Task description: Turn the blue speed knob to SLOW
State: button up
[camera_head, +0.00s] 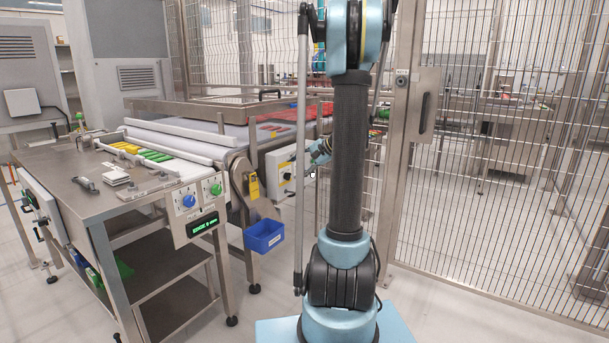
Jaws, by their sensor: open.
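The blue speed knob (188,201) is on the left of a small light control panel (196,222) at the front corner of the steel table. Which way its pointer faces is too small to tell. My gripper (313,172) shows only in part, small, just left of my dark arm column, which hides the rest. It is open and well to the right of the knob, apart from it.
A blue bin (264,235) hangs at the conveyor's end, between panel and arm. A yellow tag (254,186) and a white button box (285,175) are nearby. The steel table (62,170) bears small parts. A mesh fence (500,190) stands right. Floor in front of the bin is clear.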

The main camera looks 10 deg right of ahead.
jog(key=w+d+f+m+t+y, duration=0.25)
jog(key=w+d+f+m, duration=0.2)
jog(key=w+d, duration=0.7)
jog(key=m+t+y, duration=0.1)
jog(key=m+t, duration=0.2)
jog(key=t, duration=0.1)
send_near(301, 169)
jog(key=x, duration=0.7)
jog(key=shift+w+f, duration=0.3)
jog(key=shift+w, duration=0.15)
jog(key=c, duration=1.1)
